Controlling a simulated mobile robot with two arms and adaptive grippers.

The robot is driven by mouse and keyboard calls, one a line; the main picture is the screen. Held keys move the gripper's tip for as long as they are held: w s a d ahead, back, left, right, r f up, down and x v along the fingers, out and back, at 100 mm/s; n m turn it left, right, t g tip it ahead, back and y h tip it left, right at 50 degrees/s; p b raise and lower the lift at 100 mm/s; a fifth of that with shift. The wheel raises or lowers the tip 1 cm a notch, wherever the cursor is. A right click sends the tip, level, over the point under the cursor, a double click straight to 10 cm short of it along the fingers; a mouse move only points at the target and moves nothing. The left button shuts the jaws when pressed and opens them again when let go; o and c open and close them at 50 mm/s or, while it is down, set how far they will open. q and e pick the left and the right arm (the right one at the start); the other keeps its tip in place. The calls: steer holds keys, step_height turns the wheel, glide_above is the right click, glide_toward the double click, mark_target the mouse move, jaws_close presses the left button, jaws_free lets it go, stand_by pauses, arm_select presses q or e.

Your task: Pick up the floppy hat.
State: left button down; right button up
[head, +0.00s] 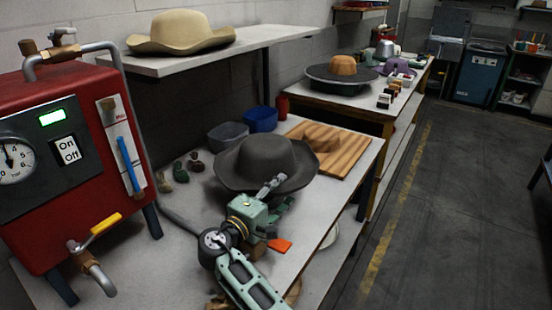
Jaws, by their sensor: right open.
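A dark grey floppy hat (258,160) with a wide wavy brim lies crown up on the near table. My right gripper (277,193) is at the hat's near side, close to the front of the brim. It is open and holds nothing. I cannot tell whether a finger touches the brim. The gripper and wrist cover a little of the hat's near edge. My left gripper is not in view.
A red machine (75,170) with a gauge stands at the left. A tan hat (182,30) sits on the shelf above. Behind the grey hat are a blue bin (261,119), a grey bin (228,135) and a wooden board (345,158). The floor at right is clear.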

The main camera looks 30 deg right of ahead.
steer(key=shift+s+a+r, duration=0.1)
steer(key=shift+a, duration=0.15)
steer(key=shift+s+a+r, duration=0.15)
steer(key=shift+a+r, duration=0.05)
steer(key=shift+a, duration=0.1)
steer(key=c, duration=0.4)
steer(key=shift+f, duration=0.1)
steer(key=shift+c, duration=0.8)
steer(key=shift+d, duration=0.1)
steer(key=shift+c, duration=1)
jaws_close()
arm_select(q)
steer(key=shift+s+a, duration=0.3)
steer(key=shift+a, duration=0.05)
